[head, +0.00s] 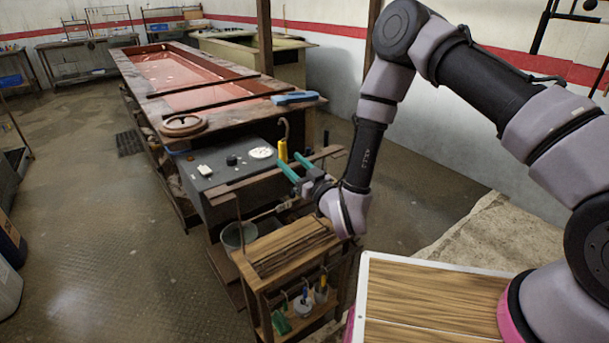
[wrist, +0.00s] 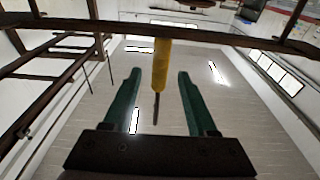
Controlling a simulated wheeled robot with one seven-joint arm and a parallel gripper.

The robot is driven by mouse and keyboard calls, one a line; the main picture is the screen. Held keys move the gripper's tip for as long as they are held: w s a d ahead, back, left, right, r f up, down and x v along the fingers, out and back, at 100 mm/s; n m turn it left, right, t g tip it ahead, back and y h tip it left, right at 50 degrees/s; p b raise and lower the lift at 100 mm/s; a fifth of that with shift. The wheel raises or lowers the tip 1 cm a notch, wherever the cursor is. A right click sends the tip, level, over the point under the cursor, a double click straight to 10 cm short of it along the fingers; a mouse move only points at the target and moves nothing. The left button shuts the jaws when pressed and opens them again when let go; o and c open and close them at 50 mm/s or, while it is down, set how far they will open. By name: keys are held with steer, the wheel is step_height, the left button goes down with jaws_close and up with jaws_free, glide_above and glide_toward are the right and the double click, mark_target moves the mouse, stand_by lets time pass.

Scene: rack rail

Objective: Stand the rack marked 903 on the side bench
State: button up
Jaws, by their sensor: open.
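My gripper (head: 290,160) has two teal fingers, spread apart and pointing up and left over the near end of a dark grey-topped bench (head: 225,180). A yellow-handled tool with a curved hook (head: 283,150) stands upright at the fingertips. In the wrist view its yellow handle (wrist: 160,65) shows between the open fingers (wrist: 158,78), with a thin dark shaft; I cannot tell whether they touch it. A brown rail (head: 270,175) crosses here. A wooden slatted rack (head: 290,245) stands below, with small tools hanging on it. I can read no number 903 on anything.
A white block (head: 204,170), a black knob (head: 231,160) and a pale disc (head: 261,153) lie on the grey top. A grey bucket (head: 238,236) stands by the rack. A long table with red basins (head: 190,75) lies behind. Open floor (head: 110,220) lies left.

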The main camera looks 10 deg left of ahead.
steer(key=v, duration=0.8)
steer(key=w+d+r+m+h, duration=0.2)
steer(key=w+d+r, duration=0.25)
steer(key=w, duration=0.35)
steer(key=w+d+r+m+h, duration=0.1)
steer(key=w+d+r+h, duration=0.2)
steer(key=w+r, duration=0.35)
steer(key=w+d+r+m+h, duration=0.4)
steer(key=d+r+h, duration=0.1)
steer(key=d+r, duration=0.8)
steer(key=s+d+r+m+g+h, duration=0.1)
steer(key=s+d+r+m, duration=0.1)
steer(key=s+d+r, duration=0.3)
steer(key=s+d+r+m+g+h, duration=0.2)
steer(key=s+d+r, duration=0.15)
steer(key=d, duration=0.45)
steer(key=s+d+r+m+g, duration=0.1)
steer(key=s+d, duration=0.1)
steer(key=s, duration=0.7)
steer(key=s+d+r+m+g, duration=0.1)
steer(key=s+d+r+m, duration=0.1)
steer(key=s, duration=0.8)
steer(key=shift+s+d+g, duration=0.15)
steer(key=shift+d+g, duration=0.15)
steer(key=shift+d, duration=0.5)
steer(key=shift+r, duration=0.15)
